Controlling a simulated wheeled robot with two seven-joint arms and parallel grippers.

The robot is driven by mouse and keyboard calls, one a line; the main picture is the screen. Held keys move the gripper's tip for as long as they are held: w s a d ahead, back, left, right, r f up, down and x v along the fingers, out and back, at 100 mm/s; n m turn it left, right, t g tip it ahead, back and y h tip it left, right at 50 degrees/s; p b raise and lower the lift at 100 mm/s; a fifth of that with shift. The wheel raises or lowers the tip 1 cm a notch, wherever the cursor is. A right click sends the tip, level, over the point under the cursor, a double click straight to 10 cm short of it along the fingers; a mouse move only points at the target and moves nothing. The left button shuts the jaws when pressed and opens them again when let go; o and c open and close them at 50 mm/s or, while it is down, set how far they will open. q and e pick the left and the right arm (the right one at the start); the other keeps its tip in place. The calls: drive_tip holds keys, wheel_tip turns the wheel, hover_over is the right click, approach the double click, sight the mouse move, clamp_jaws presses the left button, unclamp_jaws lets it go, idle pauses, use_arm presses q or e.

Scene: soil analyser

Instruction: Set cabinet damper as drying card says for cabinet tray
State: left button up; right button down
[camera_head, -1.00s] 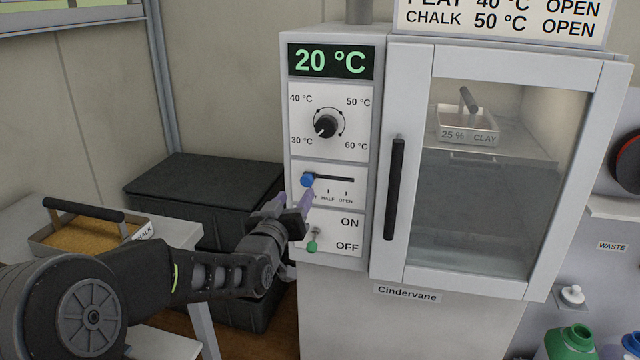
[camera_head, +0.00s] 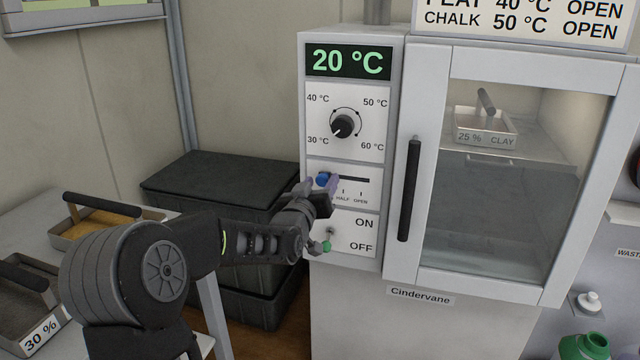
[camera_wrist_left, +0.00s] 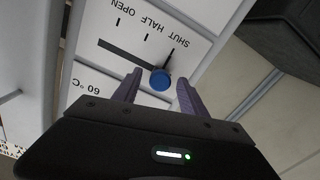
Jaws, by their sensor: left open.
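The cabinet damper is a slider with a blue knob (camera_head: 322,180) on the cabinet's control panel. In the left wrist view the knob (camera_wrist_left: 160,79) sits at the SHUT end of its slot, with HALF and OPEN marked further along. My left gripper (camera_wrist_left: 158,92) is open, its purple fingers on either side of the knob; whether they touch it I cannot tell. The cabinet tray (camera_head: 485,128), labelled 25 % CLAY, stands on a shelf behind the closed glass door. The drying card (camera_head: 520,20) is cut off at the top; the chalk row reads 50 °C OPEN. No clay row shows.
A temperature dial (camera_head: 343,126) sits above the damper, under a 20 °C display (camera_head: 349,62). A green-tipped switch (camera_head: 327,247) is just below my gripper, near OFF. The door handle (camera_head: 409,190) stands to the right. Other sample trays (camera_head: 60,243) are at the left.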

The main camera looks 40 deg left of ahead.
use_arm(q)
clamp_jaws()
idle(0.6)
idle(0.9)
